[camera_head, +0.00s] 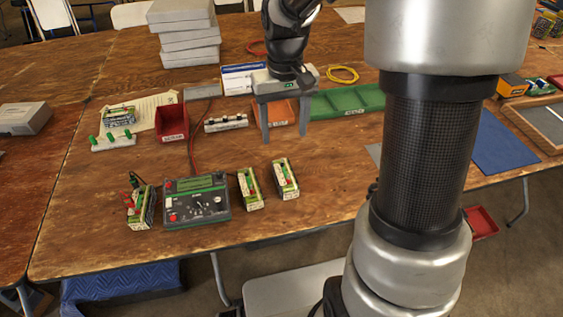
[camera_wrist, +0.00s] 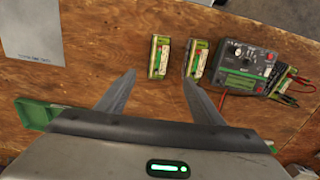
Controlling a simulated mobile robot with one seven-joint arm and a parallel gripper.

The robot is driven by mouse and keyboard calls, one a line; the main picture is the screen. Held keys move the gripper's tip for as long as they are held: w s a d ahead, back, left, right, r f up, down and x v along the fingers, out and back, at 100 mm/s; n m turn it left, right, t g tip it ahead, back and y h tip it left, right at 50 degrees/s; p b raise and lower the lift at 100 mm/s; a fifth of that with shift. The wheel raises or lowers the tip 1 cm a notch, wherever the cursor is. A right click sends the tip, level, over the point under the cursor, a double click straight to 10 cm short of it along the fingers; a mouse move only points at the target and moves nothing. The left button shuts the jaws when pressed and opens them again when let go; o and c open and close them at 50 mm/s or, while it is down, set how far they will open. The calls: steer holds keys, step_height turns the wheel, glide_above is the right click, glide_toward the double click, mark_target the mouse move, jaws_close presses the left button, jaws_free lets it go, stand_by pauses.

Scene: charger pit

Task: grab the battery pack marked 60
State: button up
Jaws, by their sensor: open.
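Two green-and-white battery packs stand right of the charger in the head view: a nearer-to-charger pack (camera_head: 250,189) and a right-hand pack (camera_head: 285,179). In the wrist view these appear as the pack by the charger (camera_wrist: 196,60) and the outer pack (camera_wrist: 159,56). Another pack (camera_head: 141,206) stands left of the charger, and one more (camera_head: 119,116) lies on papers at the back. No marking is readable, so I cannot tell which is 60. My gripper (camera_head: 284,138) points down, open and empty, behind the right-hand pack; its fingertips (camera_wrist: 158,76) also show in the wrist view.
The charger (camera_head: 195,200) has red and black leads. A red bin (camera_head: 172,122), an orange bin (camera_head: 275,112), a green tray (camera_head: 348,103) and a white terminal strip (camera_head: 226,123) sit behind. Grey boxes (camera_head: 187,33) are stacked at the back. Wood is clear right of the packs.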

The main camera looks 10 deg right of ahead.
steer(key=b, duration=0.3)
glide_above(285, 173)
steer(key=f, duration=1.1)
steer(key=shift+s+a+f, duration=0.1)
steer(key=shift+s+a, duration=0.05)
steer(key=shift+a, duration=0.05)
steer(key=shift+w+d+f+b, duration=0.1)
steer(key=shift+f+b, duration=0.35)
steer(key=shift+f, duration=1.15)
steer(key=shift+w+d+f+b, duration=0.1)
steer(key=shift+f+b, duration=0.3)
steer(key=shift+f, duration=1.15)
steer(key=shift+r, duration=0.15)
jaws_close()
